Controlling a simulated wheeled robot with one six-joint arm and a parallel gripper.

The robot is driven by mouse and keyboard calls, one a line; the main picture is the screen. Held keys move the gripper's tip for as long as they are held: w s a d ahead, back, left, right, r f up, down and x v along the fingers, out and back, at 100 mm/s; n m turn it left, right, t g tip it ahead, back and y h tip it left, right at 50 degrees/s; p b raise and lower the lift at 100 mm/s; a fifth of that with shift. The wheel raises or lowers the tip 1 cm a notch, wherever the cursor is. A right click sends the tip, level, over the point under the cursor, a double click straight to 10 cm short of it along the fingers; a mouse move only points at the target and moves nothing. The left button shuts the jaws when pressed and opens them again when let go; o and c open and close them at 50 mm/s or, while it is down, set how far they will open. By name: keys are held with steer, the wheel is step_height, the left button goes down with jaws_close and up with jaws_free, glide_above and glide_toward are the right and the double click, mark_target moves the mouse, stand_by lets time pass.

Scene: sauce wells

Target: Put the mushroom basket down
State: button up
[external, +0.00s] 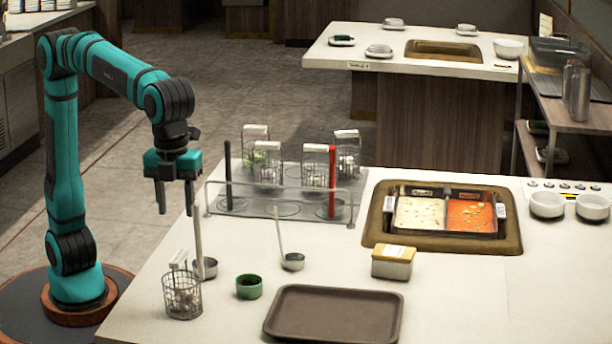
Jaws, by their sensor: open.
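A wire basket (182,298) with a pale tag on its handle stands upright on the counter at the front left.
A ladle (205,267) stands close to my right finger, and a second ladle (292,261) is farther right. A two-part pot (446,212) sits in the counter behind.

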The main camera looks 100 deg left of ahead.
steer(key=s+a+r+n+t+h, duration=0.15)
steer(key=a+r+n+t, duration=0.3)
steer(key=a, duration=0.75)
steer(key=s+a+r+n+t+h, duration=0.1)
steer(key=s+a+r+n+t, duration=0.3)
steer(key=a, duration=0.8)
steer(key=s+a+r+n+t+y, duration=0.2)
steer(key=s+a+n+t, duration=0.6)
steer(key=s+a, duration=0.5)
steer(key=shift+s+a+r+n+t+y, duration=0.3)
steer(key=shift+a+r+n, duration=0.3)
steer(key=shift+a, duration=0.6)
